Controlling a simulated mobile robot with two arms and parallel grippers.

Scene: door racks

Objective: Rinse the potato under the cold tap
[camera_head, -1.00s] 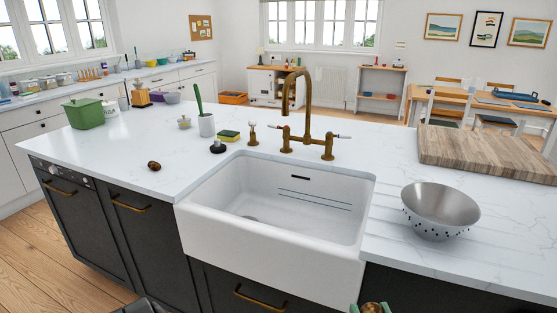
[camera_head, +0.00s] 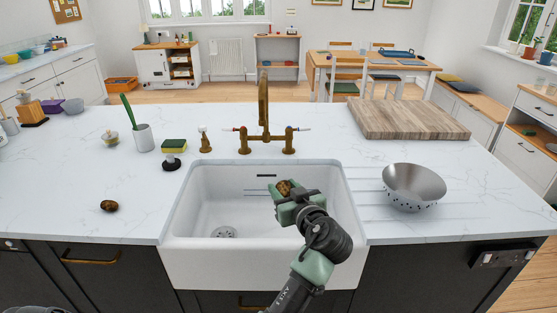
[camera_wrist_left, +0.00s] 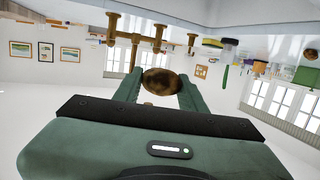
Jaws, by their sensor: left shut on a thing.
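My left gripper (camera_head: 288,192) is shut on a brown potato (camera_head: 284,186) and holds it up over the white sink (camera_head: 255,252), toward its right half. In the left wrist view the potato (camera_wrist_left: 160,82) sits between the two green fingers. The brass tap (camera_head: 263,105) stands behind the sink, with its spout above the basin's back edge. Its left handle (camera_head: 234,129) has a red mark and its right handle (camera_head: 300,129) a blue one. I see no water running. The tap (camera_wrist_left: 136,40) also shows upside down in the left wrist view. My right gripper is out of view.
A dark brown lump (camera_head: 109,206) lies on the counter (camera_head: 60,180) left of the sink. A sponge (camera_head: 174,146) on a black stand and a brush pot (camera_head: 143,138) stand behind left. A colander (camera_head: 412,188) and a wooden board (camera_head: 405,118) are on the right.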

